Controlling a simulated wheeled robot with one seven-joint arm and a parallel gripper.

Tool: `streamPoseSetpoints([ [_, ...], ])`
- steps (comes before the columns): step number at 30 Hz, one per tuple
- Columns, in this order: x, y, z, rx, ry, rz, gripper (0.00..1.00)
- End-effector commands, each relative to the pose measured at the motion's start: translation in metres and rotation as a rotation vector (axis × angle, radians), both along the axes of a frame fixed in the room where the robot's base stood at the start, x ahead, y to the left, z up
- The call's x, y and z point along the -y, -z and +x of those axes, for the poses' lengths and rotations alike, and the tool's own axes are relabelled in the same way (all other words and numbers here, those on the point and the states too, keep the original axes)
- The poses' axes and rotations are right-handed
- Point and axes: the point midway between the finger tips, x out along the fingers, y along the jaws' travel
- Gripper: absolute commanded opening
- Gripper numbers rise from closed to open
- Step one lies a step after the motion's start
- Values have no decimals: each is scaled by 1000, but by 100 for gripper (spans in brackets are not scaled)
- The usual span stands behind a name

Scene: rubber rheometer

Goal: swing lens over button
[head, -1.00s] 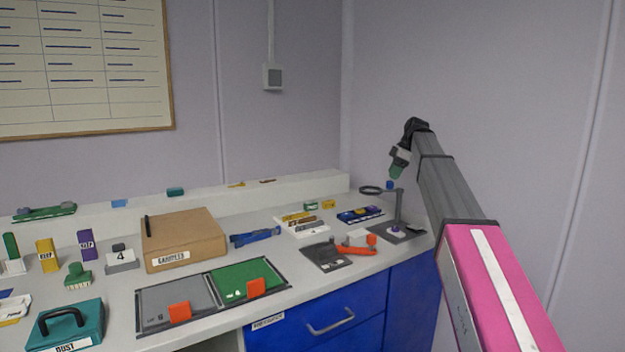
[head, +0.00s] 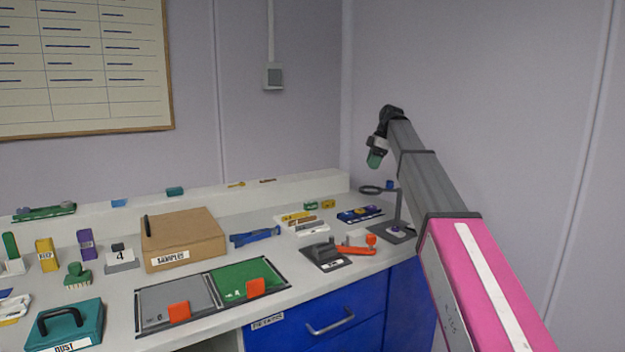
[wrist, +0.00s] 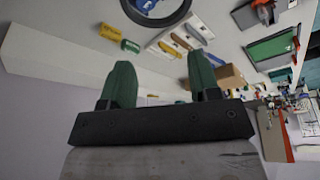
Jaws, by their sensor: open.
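The lens (head: 371,190) is a dark ring on an arm from a grey post (head: 398,206), with a blue knob (head: 389,185) near the post's top. The ring points left of the post. A small purple button (head: 395,229) on a pale spot lies on the stand's dark base, right of the ring in the picture. My gripper (head: 375,160), with green fingertips, is in the air above the lens, apart from it. In the wrist view my gripper (wrist: 160,78) is open and empty between its fingers. The lens ring (wrist: 155,14) is cut by the top edge there; the button is not seen.
Left of the stand are a dark tray with coloured pieces (head: 360,214), an orange-handled tool (head: 356,249) and a white block of samples (head: 301,223). A brown box (head: 183,239) stands farther left. The wall is close behind the bench; the air around my gripper is clear.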

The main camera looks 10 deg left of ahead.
Motion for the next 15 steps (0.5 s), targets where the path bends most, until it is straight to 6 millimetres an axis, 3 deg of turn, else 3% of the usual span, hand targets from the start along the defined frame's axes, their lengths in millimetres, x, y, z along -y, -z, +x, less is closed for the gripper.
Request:
streamPoseSetpoints([
  [15,-88,21,-33,17,-142,-49,56],
])
